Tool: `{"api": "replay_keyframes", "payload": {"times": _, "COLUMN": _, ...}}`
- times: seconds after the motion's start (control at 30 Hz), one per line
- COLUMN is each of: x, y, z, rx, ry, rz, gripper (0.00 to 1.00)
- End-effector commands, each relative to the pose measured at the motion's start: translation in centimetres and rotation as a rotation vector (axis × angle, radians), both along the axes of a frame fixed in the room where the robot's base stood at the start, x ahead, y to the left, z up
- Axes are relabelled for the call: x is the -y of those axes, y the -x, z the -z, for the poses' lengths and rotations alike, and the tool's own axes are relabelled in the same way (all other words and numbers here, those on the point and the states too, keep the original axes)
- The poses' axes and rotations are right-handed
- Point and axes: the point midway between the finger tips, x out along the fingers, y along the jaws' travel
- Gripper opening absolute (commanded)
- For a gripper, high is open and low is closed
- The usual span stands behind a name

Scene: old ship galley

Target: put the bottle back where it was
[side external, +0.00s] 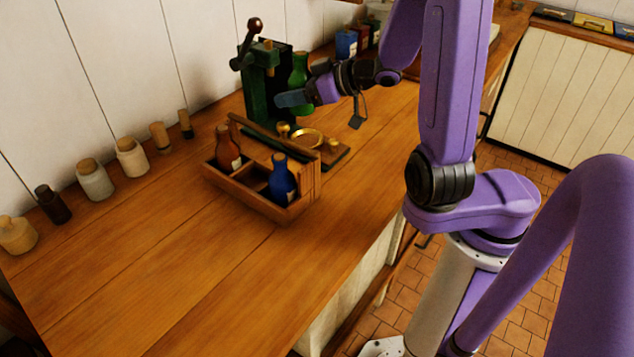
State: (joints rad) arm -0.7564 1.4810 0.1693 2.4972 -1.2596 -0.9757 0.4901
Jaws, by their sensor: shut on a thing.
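A green bottle (300,68) stands upright at my gripper (292,98), beside a dark green hand-cranked machine (262,85). I cannot tell whether the bottle's base touches the counter. A wooden carrier (243,198) with a raised handle stands in front of the gripper on the counter. It holds a brown bottle (228,148) at its left and a blue bottle (283,180) at its right front. The handle and walls hide part of its inside.
A brass-panned scale (337,157) sits just behind the carrier. Several corked jars, including a white one (95,180), line the wall at left. Blue and red tins (346,44) stand at the back. The counter's (170,270) front left is clear.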

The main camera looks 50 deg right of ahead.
Motion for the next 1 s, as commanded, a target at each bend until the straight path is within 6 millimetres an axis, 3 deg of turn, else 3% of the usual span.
{"api": "replay_keyframes", "payload": {"times": 0.47, "x": 0.4, "y": -0.6, "z": 0.6, "rx": 0.005, "ry": -0.011, "rz": 0.017, "gripper": 0.14}}
{"api": "replay_keyframes", "payload": {"times": 1.0, "x": 6.3, "y": -2.3, "z": 9.1, "rx": 0.007, "ry": -0.012, "rz": 0.271, "gripper": 0.14}}
